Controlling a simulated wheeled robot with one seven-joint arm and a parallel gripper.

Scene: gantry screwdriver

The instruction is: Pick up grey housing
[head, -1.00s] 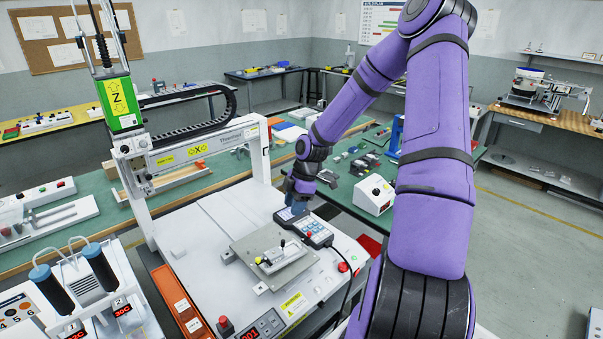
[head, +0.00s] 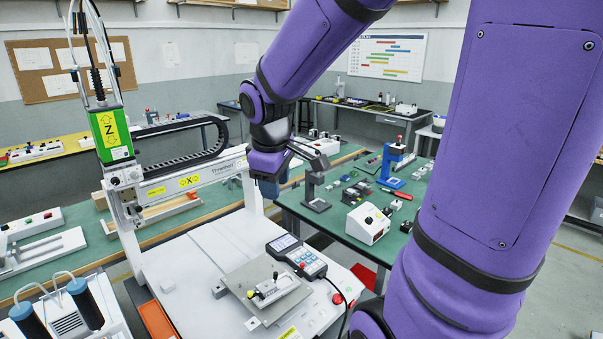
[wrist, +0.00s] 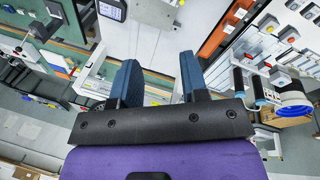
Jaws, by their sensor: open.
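My gripper (head: 269,187) hangs above the back of the white gantry machine in the head view. Its two blue fingers stand apart and empty in the wrist view (wrist: 160,76). A pale grey block (head: 276,289) with dark knobs sits on the metal fixture plate (head: 240,279), below and apart from my gripper. Several small grey parts (head: 362,186) lie on the green bench to the right. I cannot tell for sure which piece is the grey housing.
A teach pendant (head: 297,256) lies behind the fixture plate. The gantry's green Z unit (head: 112,134) and crossbeam stand at left. A white control box (head: 368,223), a grey stand (head: 314,190) and a blue press (head: 394,163) are on the green bench (head: 340,214).

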